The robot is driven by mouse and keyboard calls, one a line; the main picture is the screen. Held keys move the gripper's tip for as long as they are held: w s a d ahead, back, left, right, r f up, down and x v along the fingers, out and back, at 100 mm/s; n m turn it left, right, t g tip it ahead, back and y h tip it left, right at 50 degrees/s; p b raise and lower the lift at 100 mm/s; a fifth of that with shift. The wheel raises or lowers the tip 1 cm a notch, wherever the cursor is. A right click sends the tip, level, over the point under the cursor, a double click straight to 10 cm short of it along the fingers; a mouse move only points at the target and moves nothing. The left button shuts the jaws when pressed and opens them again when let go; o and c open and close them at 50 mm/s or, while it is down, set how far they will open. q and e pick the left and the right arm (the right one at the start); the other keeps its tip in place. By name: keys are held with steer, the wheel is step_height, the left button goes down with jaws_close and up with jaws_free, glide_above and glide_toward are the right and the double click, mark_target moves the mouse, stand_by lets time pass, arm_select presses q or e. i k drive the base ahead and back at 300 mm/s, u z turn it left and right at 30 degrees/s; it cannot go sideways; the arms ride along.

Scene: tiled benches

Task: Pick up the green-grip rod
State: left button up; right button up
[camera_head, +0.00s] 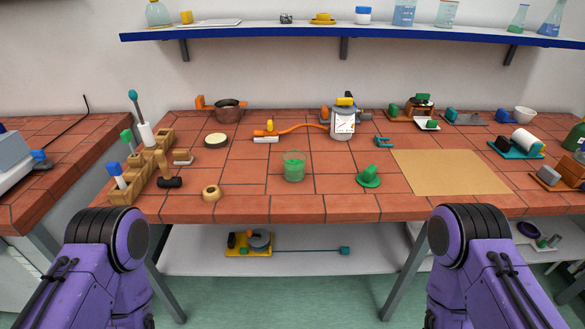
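A rod with a green grip (127,135) stands in the wooden rack (128,190) at the left end of the tiled bench; its lower part is hidden by the rack. A blue-topped rod (115,170) stands in front of it in the same rack. A teal-ended rod with a white part (146,133) stands behind it and rises higher. Only purple and black links of my two arms show at the bottom left and bottom right. Neither of my grippers is in view.
A hammer (167,176) and a wooden ring (212,193) lie right of the rack. A green beaker (293,167) and a green conical piece (368,176) stand mid-bench. A tan mat (449,171) lies bare at right. A blue-edged shelf (260,34) hangs above.

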mark_target(126, 136)
steer(key=u, duration=3.15)
steer(key=i, duration=3.05)
steer(key=z, duration=4.3)
